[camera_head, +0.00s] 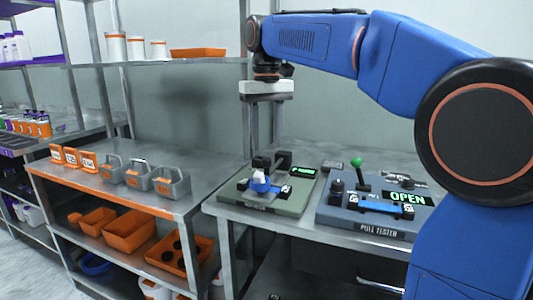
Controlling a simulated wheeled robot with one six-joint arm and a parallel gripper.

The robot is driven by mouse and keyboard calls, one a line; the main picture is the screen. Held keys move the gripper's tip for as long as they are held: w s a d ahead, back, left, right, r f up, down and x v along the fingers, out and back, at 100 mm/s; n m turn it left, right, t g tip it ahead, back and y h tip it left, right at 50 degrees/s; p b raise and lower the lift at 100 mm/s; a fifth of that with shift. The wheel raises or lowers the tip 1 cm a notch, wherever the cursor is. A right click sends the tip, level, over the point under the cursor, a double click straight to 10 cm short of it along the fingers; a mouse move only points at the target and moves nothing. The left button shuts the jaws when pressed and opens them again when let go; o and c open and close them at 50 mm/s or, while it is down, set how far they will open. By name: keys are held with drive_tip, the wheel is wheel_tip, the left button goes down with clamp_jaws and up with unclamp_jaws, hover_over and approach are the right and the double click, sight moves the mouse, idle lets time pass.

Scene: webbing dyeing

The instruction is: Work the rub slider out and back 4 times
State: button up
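The rub tester is a grey-green base (245,201) on the right-hand metal table, with a small green-lit display. The rub slider seems to be the small blue and white piece (260,182) on top of it, with dark blocks behind it. A blue strip lies under or beside this piece.
Right of it stands the pull tester (370,229), with a green-knobbed lever (357,163), a blue strip and a display reading OPEN. The left bench (110,192) holds grey caddies (140,176) and orange label stands (72,157). Orange bins (130,230) sit below.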

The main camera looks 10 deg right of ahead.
sight(266, 158)
drive_tip(key=shift+f, duration=2.25)
